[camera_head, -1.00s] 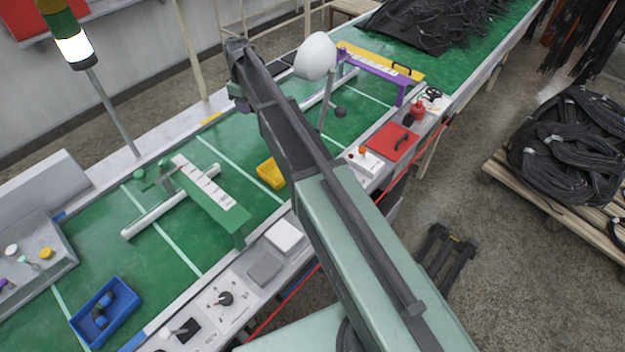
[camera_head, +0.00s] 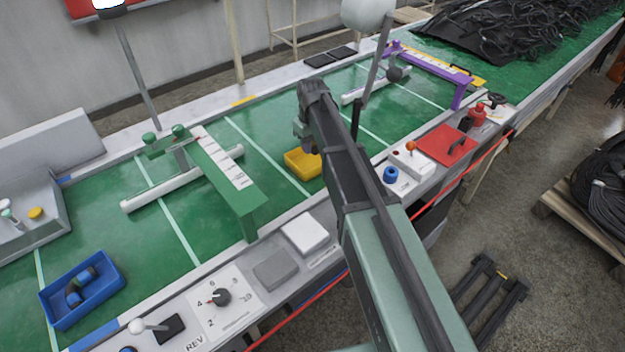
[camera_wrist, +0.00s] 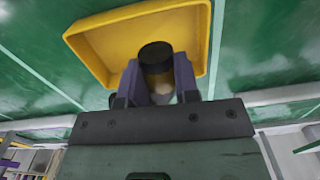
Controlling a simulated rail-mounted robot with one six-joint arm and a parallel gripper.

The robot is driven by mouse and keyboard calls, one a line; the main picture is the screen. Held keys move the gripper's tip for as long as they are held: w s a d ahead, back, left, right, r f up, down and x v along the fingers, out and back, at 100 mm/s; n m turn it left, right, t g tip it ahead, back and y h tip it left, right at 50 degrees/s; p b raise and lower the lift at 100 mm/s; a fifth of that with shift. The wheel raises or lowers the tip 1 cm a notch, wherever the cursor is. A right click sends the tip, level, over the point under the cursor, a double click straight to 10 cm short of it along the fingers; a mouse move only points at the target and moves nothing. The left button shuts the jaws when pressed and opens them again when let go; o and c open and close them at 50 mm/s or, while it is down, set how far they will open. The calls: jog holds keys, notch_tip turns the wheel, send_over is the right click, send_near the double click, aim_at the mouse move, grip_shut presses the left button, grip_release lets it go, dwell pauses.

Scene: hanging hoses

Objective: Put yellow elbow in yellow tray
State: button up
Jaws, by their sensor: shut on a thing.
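The yellow tray (camera_head: 290,160) lies on the green belt, partly hidden by my arm in the head view. In the wrist view the yellow tray (camera_wrist: 97,52) fills the top middle, beyond my fingers. My gripper (camera_wrist: 157,80) is shut on the yellow elbow (camera_wrist: 156,57), of which a black round end and a dull yellowish part show between the fingers. The elbow overlaps the tray in this view; I cannot tell its height above it. In the head view my gripper (camera_head: 308,143) is at the tray, and the elbow cannot be made out there.
A blue tray (camera_head: 52,312) with blue-banded black pieces sits at the lower left. A green gantry (camera_head: 225,185) stands left of the yellow tray, and a purple gantry (camera_head: 462,90) stands beyond it. A control panel (camera_head: 235,300) runs along the near edge. Green belt around the tray is clear.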

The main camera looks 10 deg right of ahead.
aim_at(312, 167)
notch_tip(312, 167, down, 7)
jog(key=b, duration=0.5)
jog(key=shift+f, duration=0.15)
jog(key=shift+r, duration=0.35)
jog(key=shift+f, duration=0.25)
jog(key=o, duration=1)
jog(key=shift+r, duration=0.1)
notch_tip(312, 167, up, 13)
jog(key=p, duration=1.2)
jog(key=shift+w+f+p, duration=0.1)
jog(key=shift+f+p, duration=0.1)
jog(key=shift+p, duration=0.2)
jog(key=shift+f, duration=0.15)
jog(key=shift+a, duration=0.1)
